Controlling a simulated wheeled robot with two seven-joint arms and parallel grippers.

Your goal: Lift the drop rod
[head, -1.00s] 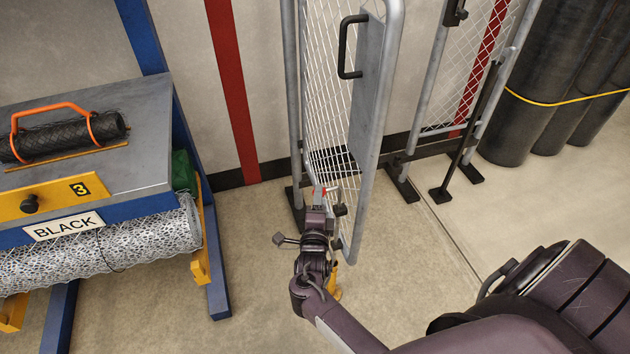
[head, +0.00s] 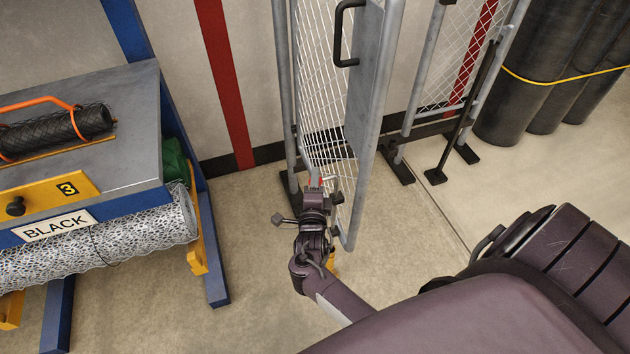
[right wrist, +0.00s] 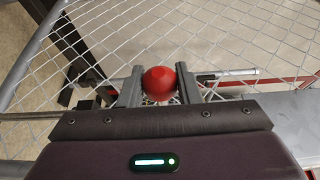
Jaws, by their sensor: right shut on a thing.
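The drop rod's red ball knob (right wrist: 159,83) sits between the two fingers of my right gripper (right wrist: 160,86) in the right wrist view. The fingers are shut on it from both sides. The rod below the knob is hidden by the gripper and wrist. My left gripper is in neither view.
The gate's grey frame and wire mesh (right wrist: 230,40) stand close around the right gripper. A blue-legged bench with a roll of mesh (head: 100,240) stands at the left. A fixed fence panel and black rolls (head: 550,70) are at the right. Floor between is clear.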

